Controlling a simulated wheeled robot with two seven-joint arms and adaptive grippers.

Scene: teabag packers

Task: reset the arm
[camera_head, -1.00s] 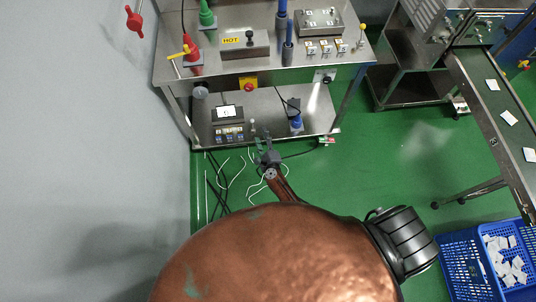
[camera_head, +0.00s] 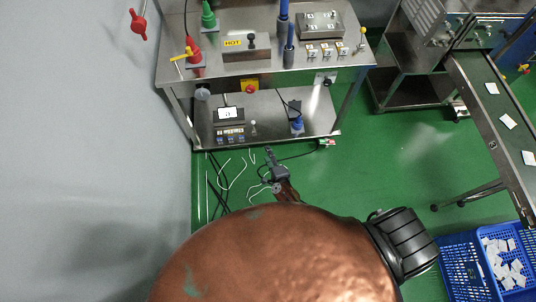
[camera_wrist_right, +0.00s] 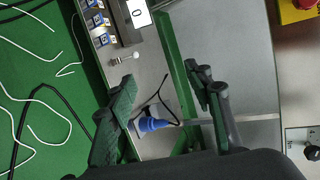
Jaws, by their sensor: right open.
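My right gripper (camera_head: 269,152) is small in the head view, over the green floor just in front of the steel bench's lower shelf. In the right wrist view its two dark green fingers (camera_wrist_right: 163,82) stand apart with nothing between them. A blue plug-like part (camera_wrist_right: 152,124) on the shelf shows beyond the gap, clear of the fingers. My left gripper is in neither current view.
The steel bench's lower shelf (camera_head: 270,125) carries a small display box (camera_head: 228,113). Loose cables (camera_head: 232,175) lie on the floor at left. A conveyor (camera_head: 490,120) and a blue crate (camera_head: 455,262) of white packets stand at right. A grey wall (camera_head: 90,150) bounds the left.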

